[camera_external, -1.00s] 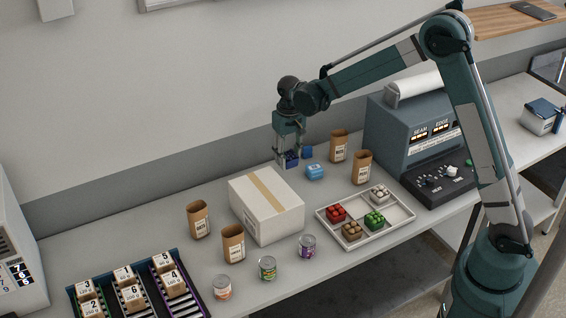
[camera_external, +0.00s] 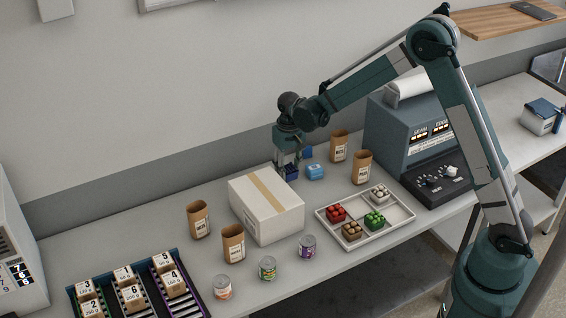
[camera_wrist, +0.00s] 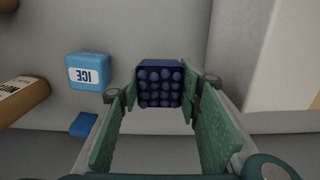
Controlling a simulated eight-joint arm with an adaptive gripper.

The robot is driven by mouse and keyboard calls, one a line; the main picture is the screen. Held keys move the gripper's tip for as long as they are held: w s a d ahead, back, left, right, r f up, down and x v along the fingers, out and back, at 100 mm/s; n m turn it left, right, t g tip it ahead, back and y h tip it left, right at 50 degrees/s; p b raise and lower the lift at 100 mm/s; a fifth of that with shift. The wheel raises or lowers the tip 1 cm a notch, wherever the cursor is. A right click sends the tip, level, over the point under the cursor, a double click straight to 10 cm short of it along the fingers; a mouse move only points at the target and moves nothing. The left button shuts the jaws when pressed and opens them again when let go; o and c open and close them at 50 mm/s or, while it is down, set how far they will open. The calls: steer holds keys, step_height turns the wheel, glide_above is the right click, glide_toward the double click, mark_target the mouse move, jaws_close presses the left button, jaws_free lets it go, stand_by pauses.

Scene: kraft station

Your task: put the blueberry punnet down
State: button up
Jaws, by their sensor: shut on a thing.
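The blueberry punnet (camera_wrist: 160,85) is a small dark blue box with rows of round blue berries. In the wrist view it sits between the tips of my gripper (camera_wrist: 161,98), which is shut on it. In the outside view the punnet (camera_external: 291,173) is low behind the white carton, under my gripper (camera_external: 289,166), at or just above the table top. I cannot tell whether it touches the table. The fingers partly hide it.
A light blue ice block (camera_external: 316,172) is close to the right of the punnet, with a dark blue block (camera_external: 307,152) behind. The white carton (camera_external: 258,213) stands in front. Paper cups (camera_external: 339,147), a fruit tray (camera_external: 393,232) and cans (camera_external: 267,268) stand around.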

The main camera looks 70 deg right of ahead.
mark_target(289, 178)
steer(key=shift+f, duration=1.85)
steer(key=shift+f, duration=0.15)
steer(key=o, duration=0.9)
steer(key=shift+r, duration=0.2)
steer(key=shift+r, duration=6)
steer(key=shift+a+r, duration=0.1)
